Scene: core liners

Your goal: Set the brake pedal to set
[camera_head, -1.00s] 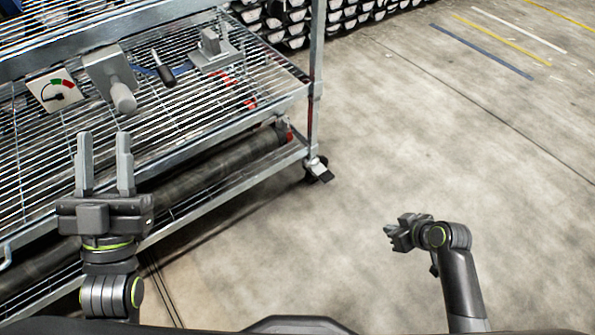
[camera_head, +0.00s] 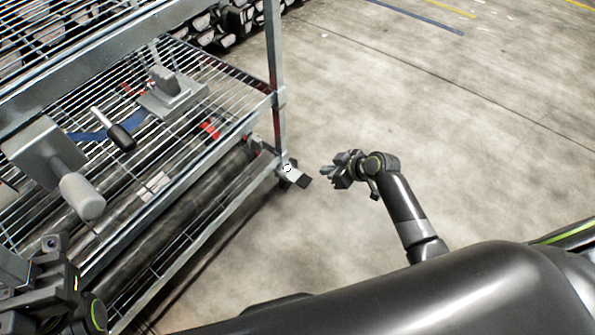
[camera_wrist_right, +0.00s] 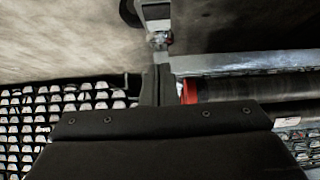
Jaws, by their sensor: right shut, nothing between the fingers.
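The brake pedal (camera_head: 304,181) is a small dark-tipped plate on the caster at the wire rack's near corner post. It sticks out to the right, low over the floor. Its exact tilt is too small to tell. My right gripper (camera_head: 327,171) is shut and empty, a short gap to the right of the pedal. In the right wrist view its closed fingers (camera_wrist_right: 157,85) point at the caster (camera_wrist_right: 156,14) near the top of the picture. My left gripper shows only in part at the lower left edge of the head view, its fingertips cut off.
The wire rack (camera_head: 277,60) fills the left side. A dark roll lies on the lower level. The concrete floor (camera_head: 430,120) to the right is clear.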

